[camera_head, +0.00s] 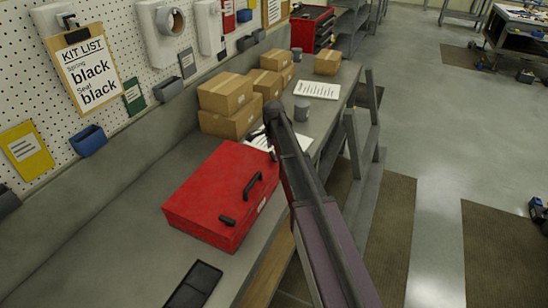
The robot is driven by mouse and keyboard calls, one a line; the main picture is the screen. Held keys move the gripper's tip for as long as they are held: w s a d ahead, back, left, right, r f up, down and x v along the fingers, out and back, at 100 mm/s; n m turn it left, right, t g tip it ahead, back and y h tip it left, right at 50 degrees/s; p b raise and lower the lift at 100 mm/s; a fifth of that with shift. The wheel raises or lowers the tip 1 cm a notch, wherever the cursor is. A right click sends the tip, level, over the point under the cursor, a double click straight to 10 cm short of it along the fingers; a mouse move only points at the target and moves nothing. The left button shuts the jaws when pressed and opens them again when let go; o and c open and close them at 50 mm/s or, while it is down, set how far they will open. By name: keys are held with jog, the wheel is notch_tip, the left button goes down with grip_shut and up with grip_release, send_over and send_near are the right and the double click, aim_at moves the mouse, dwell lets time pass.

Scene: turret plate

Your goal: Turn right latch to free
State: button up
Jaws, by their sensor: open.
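A red case (215,190) with a flat lid lies on the grey workbench, left of my arm. A black bar handle or latch (253,184) stands on its lid near the right side. A smaller black latch-like piece (227,220) sits near its front edge. I cannot tell which piece is the right latch or how either is turned. My dark arm reaches from the bottom right up past the case's right side, hiding part of the bench. I cannot make out my gripper's fingers; they seem hidden behind the arm.
Cardboard boxes (226,93) and a grey cup (302,111) stand beyond the case. A black tray (194,286) lies at the front. A pegboard with a kit list (84,70) rises on the left. Open floor (435,120) is on the right.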

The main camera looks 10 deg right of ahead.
jog(key=shift+f, duration=0.3)
jog(key=c, duration=0.9)
jog(key=shift+d, duration=0.1)
jog(key=shift+n, duration=0.3)
jog(key=n, duration=0.3)
jog(key=shift+s+n, duration=0.1)
jog(key=shift+n, duration=2.5)
